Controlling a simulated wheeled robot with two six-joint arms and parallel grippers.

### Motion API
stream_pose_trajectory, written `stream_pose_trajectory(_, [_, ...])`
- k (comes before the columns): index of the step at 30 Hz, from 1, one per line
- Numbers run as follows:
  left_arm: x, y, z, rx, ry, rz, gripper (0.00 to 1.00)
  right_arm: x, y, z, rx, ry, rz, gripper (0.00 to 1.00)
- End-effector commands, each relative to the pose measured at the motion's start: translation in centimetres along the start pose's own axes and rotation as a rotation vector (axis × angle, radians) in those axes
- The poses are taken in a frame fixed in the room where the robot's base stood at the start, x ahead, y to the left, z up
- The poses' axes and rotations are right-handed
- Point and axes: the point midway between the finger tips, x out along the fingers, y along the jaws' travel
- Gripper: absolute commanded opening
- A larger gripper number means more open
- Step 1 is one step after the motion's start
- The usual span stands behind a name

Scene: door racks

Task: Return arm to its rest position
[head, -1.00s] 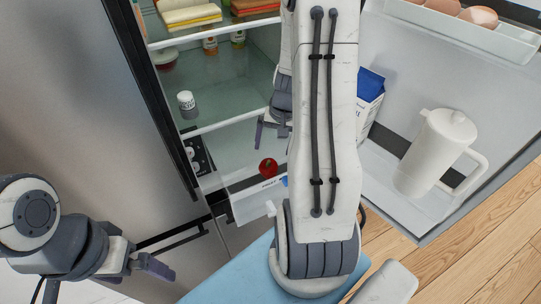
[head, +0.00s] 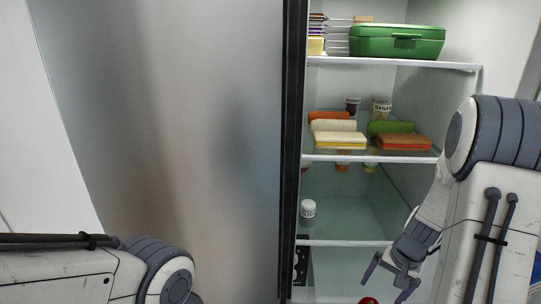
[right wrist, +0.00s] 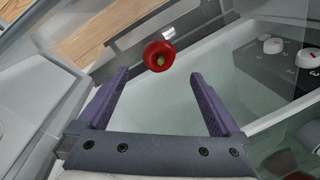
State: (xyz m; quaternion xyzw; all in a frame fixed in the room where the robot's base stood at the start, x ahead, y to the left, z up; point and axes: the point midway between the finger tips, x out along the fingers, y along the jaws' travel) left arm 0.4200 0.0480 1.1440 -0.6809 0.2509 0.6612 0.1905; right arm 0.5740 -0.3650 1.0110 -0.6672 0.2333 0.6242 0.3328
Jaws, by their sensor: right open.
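My right arm reaches in from the right of the head view. Its gripper (head: 385,286) points down in front of the lower part of the open fridge, with the fingers apart. The right wrist view shows the same open gripper (right wrist: 160,74) with nothing between its purple fingers. A red pepper (right wrist: 160,55) is just beyond the fingertips in that view, apart from them as far as I can tell. Only the top of the pepper (head: 369,300) shows at the bottom edge of the head view. My left arm shows at the lower left, but its gripper is out of view.
The fridge shelves (head: 365,158) hold sandwiches, jars and a green lunch box (head: 397,42). A white-capped bottle (head: 308,209) stands on a lower shelf. A closed grey door (head: 190,130) fills the left.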

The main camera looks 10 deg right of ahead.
Motion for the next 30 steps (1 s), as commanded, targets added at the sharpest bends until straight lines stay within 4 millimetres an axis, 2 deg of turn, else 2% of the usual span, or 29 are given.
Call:
stream_pose_trajectory(1, [0.0, 0.0, 0.0, 0.000, 0.000, 0.000, 1.00, 1.2, 0.0, 0.2, 0.001, -0.008, 0.000, 1.00])
stream_pose_trajectory(6, [0.2, 0.0, 0.0, 0.000, 0.000, 0.000, 1.00, 4.7, 0.1, 0.2, 0.001, -0.006, 0.001, 1.00])
stream_pose_trajectory(13, [1.4, -0.1, 0.1, 0.000, 0.000, 0.000, 1.00, 9.0, 0.1, 0.1, 0.000, -0.002, 0.002, 1.00])
stream_pose_trajectory(15, [0.4, 0.0, 0.1, 0.000, -0.001, 0.000, 1.00, 7.6, -0.1, -0.1, -0.001, 0.003, 0.000, 1.00])
stream_pose_trajectory(19, [0.3, 0.0, 0.0, 0.000, 0.001, 0.000, 1.00, 6.6, -0.3, -0.1, -0.002, 0.003, -0.001, 1.00])
stream_pose_trajectory(30, [0.3, 0.0, 0.0, 0.000, 0.000, 0.000, 1.00, 6.2, -0.3, 0.0, 0.000, 0.000, 0.000, 1.00])
